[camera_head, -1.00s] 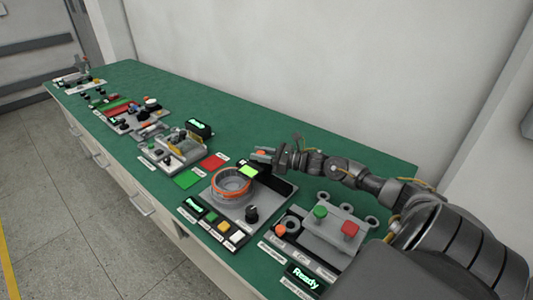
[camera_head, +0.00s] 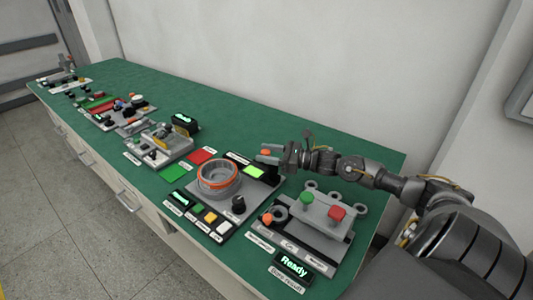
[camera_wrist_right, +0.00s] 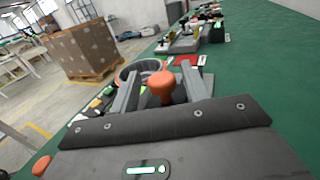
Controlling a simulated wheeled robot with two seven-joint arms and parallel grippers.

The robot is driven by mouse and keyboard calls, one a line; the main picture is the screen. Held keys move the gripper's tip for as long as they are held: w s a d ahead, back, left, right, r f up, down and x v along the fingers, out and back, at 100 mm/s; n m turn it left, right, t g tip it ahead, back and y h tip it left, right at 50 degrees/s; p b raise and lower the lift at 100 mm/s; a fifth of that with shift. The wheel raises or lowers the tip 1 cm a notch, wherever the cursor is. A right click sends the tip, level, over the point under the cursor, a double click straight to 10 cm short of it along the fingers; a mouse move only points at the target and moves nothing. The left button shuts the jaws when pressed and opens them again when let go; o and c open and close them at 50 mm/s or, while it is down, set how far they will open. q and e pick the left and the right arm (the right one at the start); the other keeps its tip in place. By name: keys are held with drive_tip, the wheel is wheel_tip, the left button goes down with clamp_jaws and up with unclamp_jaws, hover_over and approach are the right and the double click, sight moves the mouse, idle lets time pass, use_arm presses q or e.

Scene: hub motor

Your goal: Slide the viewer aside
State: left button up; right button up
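The viewer (camera_head: 254,172), with a lit green screen, sits on a black rail just right of and behind the grey ring part with an orange band (camera_head: 217,178). An orange knob (camera_head: 265,152) shows behind the viewer, at my right gripper (camera_head: 268,156). In the right wrist view, the orange knob (camera_wrist_right: 161,86) stands between the two fingers of my right gripper (camera_wrist_right: 160,75). The fingers look apart, with a gap on each side of the knob. The ring (camera_wrist_right: 140,70) is partly hidden behind the fingers. My left gripper is not in view.
A grey fixture (camera_head: 325,215) with green and red knobs stands at the right, near the "Ready" display (camera_head: 294,264). Coloured buttons (camera_head: 210,217) and a black dial (camera_head: 238,204) are in front. Red (camera_head: 202,156) and green pads lie left.

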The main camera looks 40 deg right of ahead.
drive_tip(key=shift+w, duration=0.1)
drive_tip(key=shift+f, duration=0.1)
drive_tip(key=shift+s+d+f, duration=0.1)
drive_tip(key=shift+s+d, duration=0.1)
drive_tip(key=shift+s, duration=0.15)
drive_tip(key=v, duration=1)
drive_tip(key=shift+b, duration=0.3)
